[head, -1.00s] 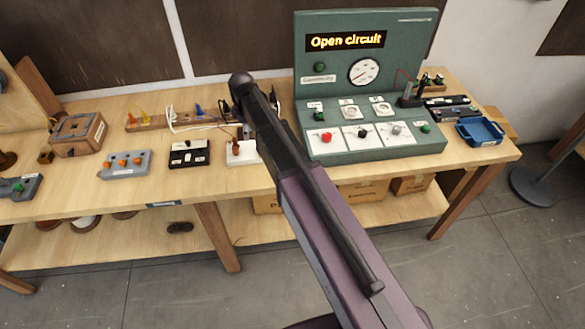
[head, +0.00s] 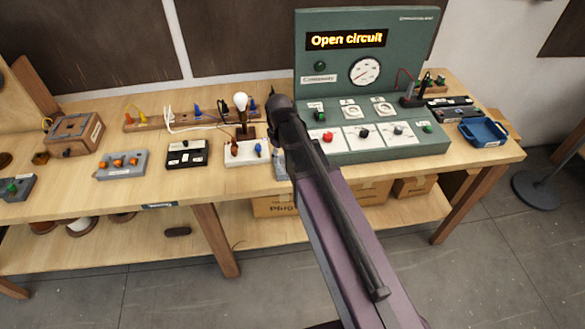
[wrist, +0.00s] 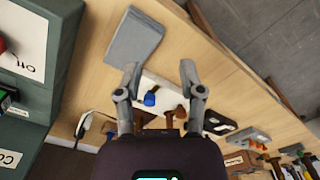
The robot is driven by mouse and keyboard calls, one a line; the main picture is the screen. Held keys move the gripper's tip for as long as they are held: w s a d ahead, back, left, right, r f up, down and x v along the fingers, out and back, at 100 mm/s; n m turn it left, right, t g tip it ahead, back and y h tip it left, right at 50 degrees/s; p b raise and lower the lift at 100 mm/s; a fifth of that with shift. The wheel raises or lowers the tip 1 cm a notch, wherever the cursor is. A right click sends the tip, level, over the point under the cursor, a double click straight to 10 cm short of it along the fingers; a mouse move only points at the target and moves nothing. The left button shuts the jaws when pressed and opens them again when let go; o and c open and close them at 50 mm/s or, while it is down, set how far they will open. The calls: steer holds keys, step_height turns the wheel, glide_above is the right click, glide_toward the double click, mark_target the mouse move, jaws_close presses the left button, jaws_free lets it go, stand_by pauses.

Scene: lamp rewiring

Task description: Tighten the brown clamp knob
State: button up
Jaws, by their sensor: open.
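The brown clamp knob (head: 235,148) stands at the left of a white block (head: 246,160) in the head view. A blue knob (head: 258,149) stands at its right. In the wrist view the brown knob (wrist: 180,112) and the blue knob (wrist: 151,97) show on the white block (wrist: 160,83), close below my fingertips in the picture. My gripper (wrist: 160,70) is open and empty, its fingers spread over the block. No contact with the brown knob shows. In the head view my arm hides the fingers.
A lit-looking white bulb (head: 240,102) stands just behind the block, with a white cord beside it. A black switch block (head: 187,154) is to the left. The green test panel (head: 390,152), reading "Open circuit", is to the right. A grey pad (wrist: 135,38) lies beside the block.

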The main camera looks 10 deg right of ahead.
steer(key=shift+s+d+f+m+b, duration=0.25)
steer(key=shift+s+d+m, duration=0.25)
steer(key=shift+s, duration=0.2)
steer(key=shift+s+d+f+m+b, duration=0.1)
steer(key=shift+s+d+f+m, duration=0.1)
steer(key=shift+s+d+m, duration=0.3)
steer(key=shift+s+d+f+m+b, duration=0.25)
steer(key=shift+s+d, duration=0.25)
steer(key=shift+s, duration=0.35)
steer(key=s+d+m, duration=0.4)
steer(key=s, duration=0.3)
steer(key=shift+s+d+m, duration=0.2)
steer(key=shift+s+m, duration=0.1)
steer(key=shift+m, duration=0.05)
